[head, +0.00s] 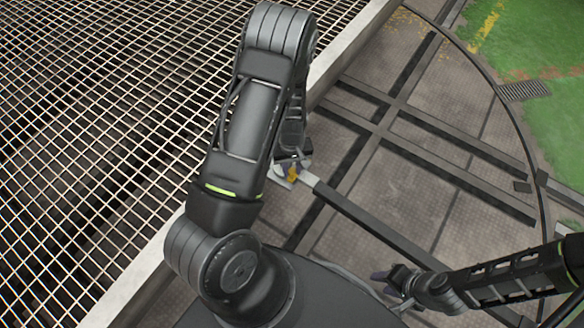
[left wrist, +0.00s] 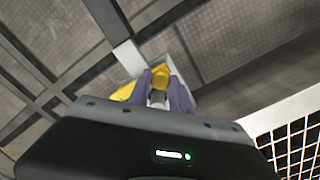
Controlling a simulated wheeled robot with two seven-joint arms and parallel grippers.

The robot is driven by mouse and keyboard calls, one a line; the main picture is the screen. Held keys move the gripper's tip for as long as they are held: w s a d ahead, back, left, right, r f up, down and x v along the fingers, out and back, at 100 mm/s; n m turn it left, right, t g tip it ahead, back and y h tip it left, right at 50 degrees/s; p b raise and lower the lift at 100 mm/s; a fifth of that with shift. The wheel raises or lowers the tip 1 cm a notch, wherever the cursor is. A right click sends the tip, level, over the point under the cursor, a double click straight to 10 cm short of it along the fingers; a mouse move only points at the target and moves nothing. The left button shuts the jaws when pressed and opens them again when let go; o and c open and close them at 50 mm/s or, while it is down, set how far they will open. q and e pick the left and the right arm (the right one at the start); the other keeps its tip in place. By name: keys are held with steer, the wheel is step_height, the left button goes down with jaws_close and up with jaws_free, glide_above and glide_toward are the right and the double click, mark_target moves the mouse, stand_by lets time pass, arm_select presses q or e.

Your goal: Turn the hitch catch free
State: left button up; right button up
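The hitch catch, a small yellow piece (head: 292,174), shows at the near end of a long dark bar (head: 370,215) with a pale end. In the left wrist view the yellow catch (left wrist: 160,78) lies between the purple fingertips of my left gripper (left wrist: 161,88), above a light grey block. My left gripper (head: 287,170) reaches down to it, mostly hidden by my arm in the head view. One finger is on each side of the catch; whether they press on it I cannot tell. My right gripper (head: 384,283) is low in the head view, its purple fingers apart and empty, away from the catch.
A large metal grating (head: 80,120) with a pale edge beam (head: 345,45) fills the left. Dark rails (head: 440,150) cross the round metal turntable deck. Green ground (head: 545,45) lies beyond its curved edge. A yellow piece (left wrist: 124,91) shows left of the catch.

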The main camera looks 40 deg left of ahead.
arm_select(q)
jaws_close()
stand_by(0.9)
